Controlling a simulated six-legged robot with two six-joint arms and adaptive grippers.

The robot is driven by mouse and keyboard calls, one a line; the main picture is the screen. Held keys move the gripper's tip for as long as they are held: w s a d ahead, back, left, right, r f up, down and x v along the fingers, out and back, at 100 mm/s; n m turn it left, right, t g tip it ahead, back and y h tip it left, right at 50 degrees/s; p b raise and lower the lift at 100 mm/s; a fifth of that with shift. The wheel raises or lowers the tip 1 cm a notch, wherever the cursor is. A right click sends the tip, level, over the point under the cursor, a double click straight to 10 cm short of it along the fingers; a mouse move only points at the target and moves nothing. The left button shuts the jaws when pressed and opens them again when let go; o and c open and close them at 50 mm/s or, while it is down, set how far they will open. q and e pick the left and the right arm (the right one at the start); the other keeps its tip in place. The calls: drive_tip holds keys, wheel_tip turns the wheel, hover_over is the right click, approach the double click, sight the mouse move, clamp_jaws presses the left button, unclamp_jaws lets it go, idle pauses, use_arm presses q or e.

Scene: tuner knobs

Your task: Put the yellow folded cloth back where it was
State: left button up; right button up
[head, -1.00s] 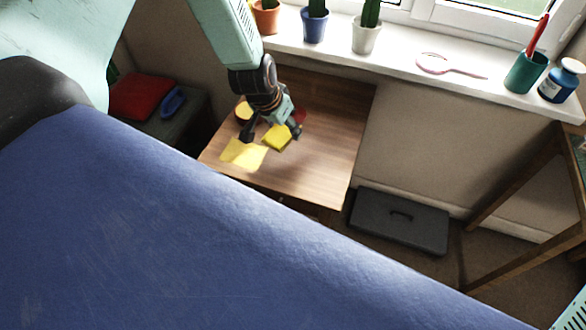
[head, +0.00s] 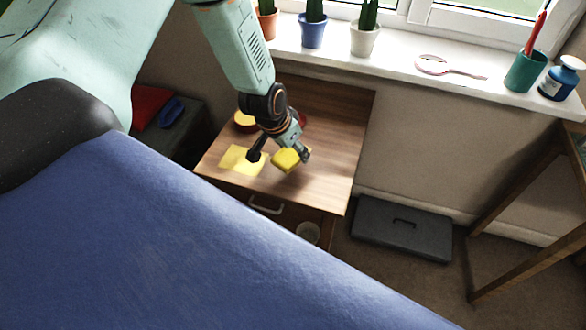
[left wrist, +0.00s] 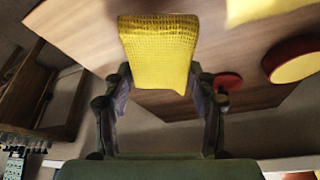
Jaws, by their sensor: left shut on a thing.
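My left gripper (head: 280,156) is shut on the yellow folded cloth (head: 290,159). In the left wrist view the cloth (left wrist: 160,52) sits between the two fingers, a thick yellow block with a woven texture. It appears to be a little above the small wooden table (head: 335,150); the exact gap is hard to tell. A flat pale yellow square (head: 240,161) lies on the table to the left of the held cloth. My right gripper is not in view.
A red round dish with a yellow inside (left wrist: 297,60) and a red disc (left wrist: 228,82) are on the table behind the gripper. Potted cacti (head: 313,28) line the windowsill. The table's right part is clear. A grey case (head: 402,228) lies on the floor.

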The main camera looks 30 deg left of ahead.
sight(292, 170)
use_arm(q)
drive_tip(key=f+b, duration=0.1)
drive_tip(key=f, duration=0.1)
drive_tip(key=f+b, duration=0.1)
drive_tip(key=f, duration=0.2)
drive_tip(key=shift+s+a+b, duration=0.2)
drive_tip(key=shift+b, duration=0.1)
drive_tip(key=shift+w+d+f, duration=0.15)
drive_tip(key=shift+w+f, duration=0.05)
drive_tip(key=shift+f, duration=0.1)
drive_tip(key=shift+s+r, duration=0.1)
drive_tip(key=shift+s, duration=0.1)
drive_tip(key=o, duration=0.9)
drive_tip(key=shift+w+f, duration=0.15)
drive_tip(key=shift+f, duration=0.1)
drive_tip(key=shift+c, duration=0.2)
drive_tip(key=shift+o, duration=1.2)
drive_tip(key=shift+s+r, duration=0.1)
drive_tip(key=shift+s, duration=0.1)
drive_tip(key=shift+w+r, duration=0.1)
